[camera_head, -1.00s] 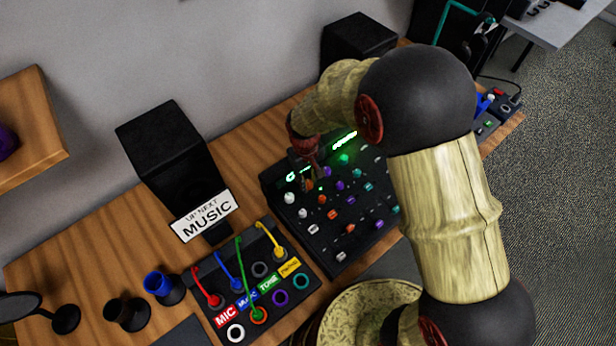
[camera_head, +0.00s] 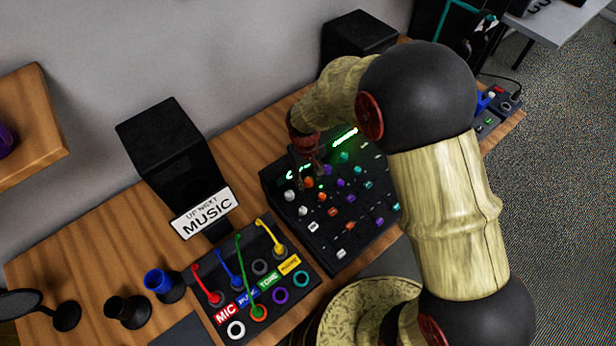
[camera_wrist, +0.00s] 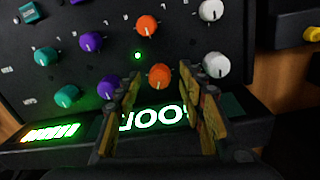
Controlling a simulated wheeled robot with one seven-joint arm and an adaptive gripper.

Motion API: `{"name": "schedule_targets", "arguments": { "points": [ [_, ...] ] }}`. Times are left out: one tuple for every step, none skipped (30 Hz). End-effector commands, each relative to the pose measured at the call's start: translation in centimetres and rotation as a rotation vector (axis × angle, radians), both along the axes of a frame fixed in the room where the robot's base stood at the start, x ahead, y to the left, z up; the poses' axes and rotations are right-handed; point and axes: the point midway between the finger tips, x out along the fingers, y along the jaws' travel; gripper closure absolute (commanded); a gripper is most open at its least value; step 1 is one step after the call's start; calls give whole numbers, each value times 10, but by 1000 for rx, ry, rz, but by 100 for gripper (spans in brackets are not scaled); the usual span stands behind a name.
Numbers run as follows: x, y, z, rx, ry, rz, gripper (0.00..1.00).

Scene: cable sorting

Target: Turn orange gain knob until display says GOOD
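The mixer (camera_head: 330,255) is a black panel with several coloured knobs. In the wrist view, an orange knob (camera_wrist: 158,77) sits near the display, and a second orange knob (camera_wrist: 146,25) is farther from it. My gripper (camera_wrist: 160,80) is open, with its fingers on either side of the nearer orange knob and visible gaps between. The lit display (camera_wrist: 150,118) appears upside down. Two round O shapes show in its middle, and the fingers partly hide the end letters, so I cannot read the whole word. In the head view, my gripper (camera_head: 306,160) is over the mixer's far left part.
White knobs (camera_wrist: 215,65) stand close to the right finger and purple knobs (camera_wrist: 108,87) to the left. A patch box (camera_head: 255,285) with coloured cables, a MUSIC sign (camera_head: 206,215) and a black speaker (camera_head: 170,150) are left of the mixer.

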Motion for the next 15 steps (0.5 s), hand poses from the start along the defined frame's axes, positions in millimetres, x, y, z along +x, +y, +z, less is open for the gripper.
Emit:
{"name": "schedule_targets", "arguments": {
  "points": [
    [1,0,4,1,-2,0,60],
    [1,1,6,1,-2,0,60],
    [1,1,11,2,-4,0,60],
    [1,1,15,2,-5,0,60],
    [2,1,20,2,-6,0,60],
    [1,2,28,2,-5,0,60],
    [1,2,33,2,-6,0,60],
    [1,2,40,1,-6,0,60],
    [1,3,49,2,-7,0,60],
    [1,3,55,1,-6,0,60],
    [0,3,61,2,-5,0,60],
    [0,3,69,2,-5,0,60],
    [0,3,75,2,-5,0,60],
    [0,4,81,2,-6,0,60],
    [0,4,87,2,-4,0,60]
  ]
}}
